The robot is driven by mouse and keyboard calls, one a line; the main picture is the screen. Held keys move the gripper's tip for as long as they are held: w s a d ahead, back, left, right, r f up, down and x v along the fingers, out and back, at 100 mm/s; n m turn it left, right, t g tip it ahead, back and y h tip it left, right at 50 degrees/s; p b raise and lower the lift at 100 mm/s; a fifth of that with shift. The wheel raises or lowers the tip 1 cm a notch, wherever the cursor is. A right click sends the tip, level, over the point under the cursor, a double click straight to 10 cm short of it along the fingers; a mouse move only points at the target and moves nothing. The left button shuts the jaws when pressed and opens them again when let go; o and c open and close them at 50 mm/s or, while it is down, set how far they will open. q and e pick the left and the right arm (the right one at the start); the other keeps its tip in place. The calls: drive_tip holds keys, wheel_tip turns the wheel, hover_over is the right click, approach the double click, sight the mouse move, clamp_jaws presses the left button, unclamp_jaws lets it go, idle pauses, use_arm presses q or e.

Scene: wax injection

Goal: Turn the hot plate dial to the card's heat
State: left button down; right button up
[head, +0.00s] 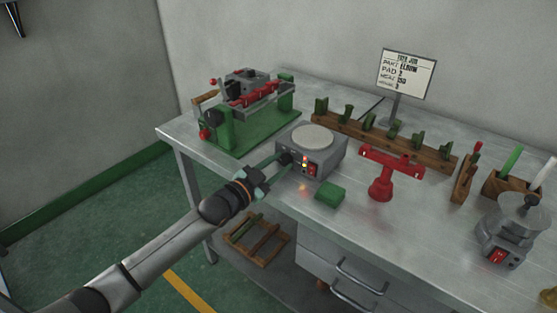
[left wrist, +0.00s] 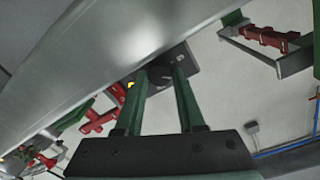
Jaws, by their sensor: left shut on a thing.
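The grey hot plate (head: 327,162) with its pale round top (head: 312,138) stands near the table's front edge. Its dark dial (head: 285,158) is on the left of the front face, beside a lit indicator and a red switch (head: 312,169). My left gripper (head: 277,163) reaches the dial from the front left. In the left wrist view its two green fingers are shut on the dial (left wrist: 160,78). The dial's marks are too small to read. The white card (head: 406,74) stands at the back; its heat line is too blurred to read surely. My right gripper is not in view.
A green machine (head: 245,130) with red parts stands left of the hot plate. A green block (head: 330,195) and a red stand (head: 381,188) are to the right. A wooden rack (head: 385,141) lies behind. A grey pot (head: 512,225) stands at far right.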

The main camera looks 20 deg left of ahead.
use_arm(q)
drive_tip(key=m+p, duration=0.1)
drive_tip(key=m, duration=0.6)
drive_tip(key=shift+d+p, duration=0.1)
drive_tip(key=shift+p, duration=0.3)
drive_tip(key=m, duration=0.2)
drive_tip(key=shift+f+m+y, duration=0.1)
drive_tip(key=shift+m+y, duration=0.2)
drive_tip(key=shift+m, duration=0.1)
drive_tip(key=m, duration=0.2)
drive_tip(key=shift+s+m, duration=0.1)
drive_tip(key=shift+m, duration=0.2)
drive_tip(key=m, duration=0.2)
drive_tip(key=shift+m, duration=0.3)
drive_tip(key=m, duration=0.4)
drive_tip(key=shift+f+y+b, duration=0.15)
drive_tip(key=shift+y+b, duration=0.15)
drive_tip(key=m, duration=0.4)
drive_tip(key=shift+m+t, duration=0.3)
drive_tip(key=shift+m, duration=1.8)
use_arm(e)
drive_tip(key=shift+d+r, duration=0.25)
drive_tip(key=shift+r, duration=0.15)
